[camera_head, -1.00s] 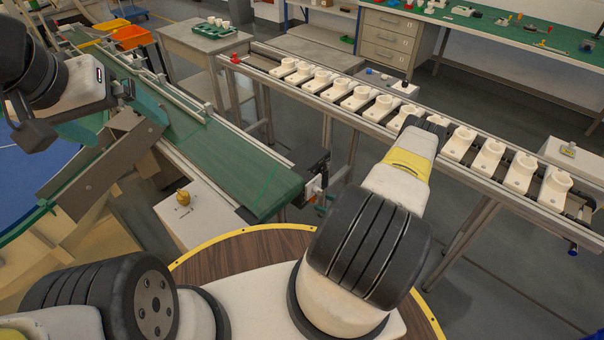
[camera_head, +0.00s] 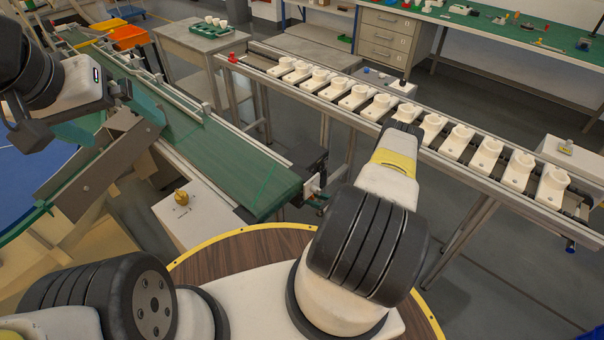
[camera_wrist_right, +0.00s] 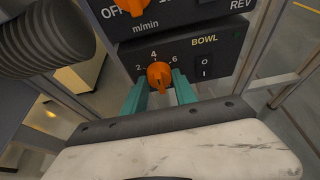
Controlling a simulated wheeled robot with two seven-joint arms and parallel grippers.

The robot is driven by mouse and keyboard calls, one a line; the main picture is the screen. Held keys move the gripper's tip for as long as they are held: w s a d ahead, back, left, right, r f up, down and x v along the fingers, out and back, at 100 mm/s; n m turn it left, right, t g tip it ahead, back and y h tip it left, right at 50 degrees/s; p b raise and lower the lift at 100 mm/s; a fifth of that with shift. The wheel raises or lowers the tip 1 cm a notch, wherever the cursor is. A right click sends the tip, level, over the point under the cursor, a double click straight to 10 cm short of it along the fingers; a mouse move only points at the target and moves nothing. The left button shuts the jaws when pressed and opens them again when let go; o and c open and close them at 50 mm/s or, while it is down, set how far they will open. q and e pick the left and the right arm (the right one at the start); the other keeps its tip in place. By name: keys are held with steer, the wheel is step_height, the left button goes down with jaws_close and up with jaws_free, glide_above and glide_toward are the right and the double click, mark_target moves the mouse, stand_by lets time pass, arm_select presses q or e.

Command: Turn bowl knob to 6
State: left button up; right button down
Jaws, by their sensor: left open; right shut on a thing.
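The orange BOWL knob (camera_wrist_right: 159,75) sits on a black control panel (camera_wrist_right: 222,62) in the right wrist view, with the marks 2, 4 and 6 around it. Its upper end lies just under the 4; which end is the pointer is not clear. My right gripper (camera_wrist_right: 162,82) is shut on this knob, with a teal finger on each side of it. In the head view the right gripper and panel are hidden behind my right arm.
Another orange knob (camera_wrist_right: 131,6), marked m/min, is just above. A 0/1 switch (camera_wrist_right: 205,66) is right of the BOWL knob. A rail (camera_head: 330,105) carries several white sockets (camera_head: 357,97). A green conveyor (camera_head: 235,165) and a panel with a yellow knob (camera_head: 182,196) lie left.

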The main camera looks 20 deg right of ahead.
stand_by(0.3)
steer(key=m+y, duration=0.1)
steer(key=m, duration=0.1)
steer(key=m+g+y, duration=0.1)
steer(key=m+y, duration=0.1)
steer(key=m, duration=0.1)
steer(key=m+y, duration=0.2)
steer(key=m, duration=0.1)
steer(key=shift+w+d+f+g, duration=0.1)
steer(key=shift+d+f+g, duration=0.1)
steer(key=shift+d+g, duration=0.1)
stand_by(0.6)
steer(key=c, duration=1)
jaws_free()
steer(key=shift+v, duration=3.85)
